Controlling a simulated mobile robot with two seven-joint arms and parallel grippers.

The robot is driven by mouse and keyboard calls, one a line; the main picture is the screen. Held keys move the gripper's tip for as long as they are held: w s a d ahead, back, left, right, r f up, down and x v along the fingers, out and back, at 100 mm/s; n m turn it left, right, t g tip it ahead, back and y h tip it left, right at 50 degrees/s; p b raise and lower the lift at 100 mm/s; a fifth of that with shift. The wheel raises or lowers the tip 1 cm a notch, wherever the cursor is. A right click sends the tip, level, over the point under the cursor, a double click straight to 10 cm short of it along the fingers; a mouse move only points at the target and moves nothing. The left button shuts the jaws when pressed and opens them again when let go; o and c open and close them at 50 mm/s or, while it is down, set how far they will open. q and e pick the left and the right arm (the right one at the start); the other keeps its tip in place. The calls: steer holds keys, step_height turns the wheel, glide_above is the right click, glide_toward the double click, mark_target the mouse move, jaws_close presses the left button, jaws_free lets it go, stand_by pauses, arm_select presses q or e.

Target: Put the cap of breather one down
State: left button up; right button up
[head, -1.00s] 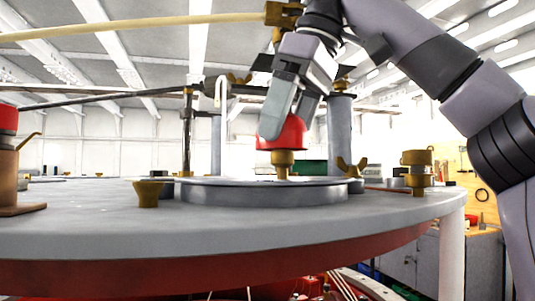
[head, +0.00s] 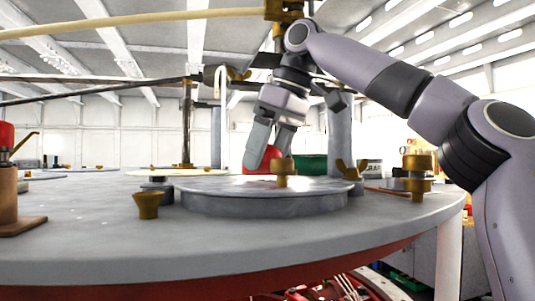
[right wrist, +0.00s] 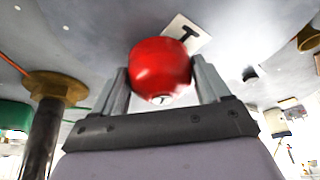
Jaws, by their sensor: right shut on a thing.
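The red cap (head: 258,155) is domed and sits between the fingers of my right gripper (head: 266,148). In the right wrist view the red cap (right wrist: 160,68) fills the gap between both fingers (right wrist: 160,88), and a white label (right wrist: 183,36) with a black mark shows behind it. In the head view the cap is behind and left of a bare brass stem (head: 283,168) on the raised round plate (head: 255,198). The stem hides part of the cap. I cannot tell whether the cap touches the surface. My left gripper is not in view.
Brass wing nuts (head: 350,172) and a brass fitting (head: 417,172) stand on the grey deck (head: 100,240) at right. A small brass knob (head: 148,204) is in front. A red-topped brown post (head: 8,195) stands at the left edge. A green object (head: 309,165) is behind.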

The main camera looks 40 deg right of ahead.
steer(key=shift+f, duration=0.2)
steer(key=shift+f, duration=0.2)
steer(key=o, duration=1)
steer(key=shift+r, duration=0.1)
steer(key=v, duration=0.4)
steer(key=shift+r, duration=0.35)
steer(key=s+d, duration=0.1)
steer(key=s, duration=0.2)
steer(key=s+d, duration=0.1)
steer(key=s, duration=0.3)
steer(key=s+d, duration=0.1)
steer(key=s, duration=0.2)
steer(key=shift+s+r, duration=0.3)
steer(key=shift+s+d+f, duration=0.1)
steer(key=shift+s+d, duration=0.1)
steer(key=shift+s, duration=0.45)
